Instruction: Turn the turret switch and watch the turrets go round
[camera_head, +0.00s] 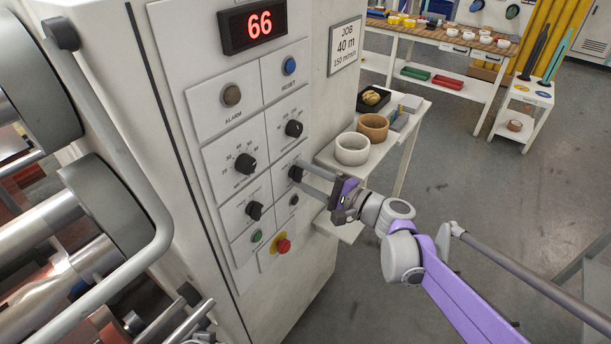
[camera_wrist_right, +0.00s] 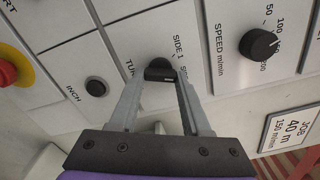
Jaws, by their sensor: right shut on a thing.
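The turret switch (camera_head: 295,173) is a small black knob on the white control panel of the machine. In the right wrist view the switch (camera_wrist_right: 160,68) sits beside the partly hidden label "TUR" and the label "SIDE 1". My right gripper (camera_head: 302,176) reaches the panel from the right and is shut on the knob, one finger on each side. In the wrist view the right gripper (camera_wrist_right: 161,75) hides part of the lettering. Large grey rollers (camera_head: 105,205) on metal shafts show at the left of the head view. My left gripper is not in view.
A speed knob (camera_head: 293,128), another dial (camera_head: 246,164) and a red stop button (camera_head: 283,245) share the panel. A side table (camera_head: 395,130) with bowls stands close behind my right gripper. Open floor (camera_head: 440,180) lies to the right.

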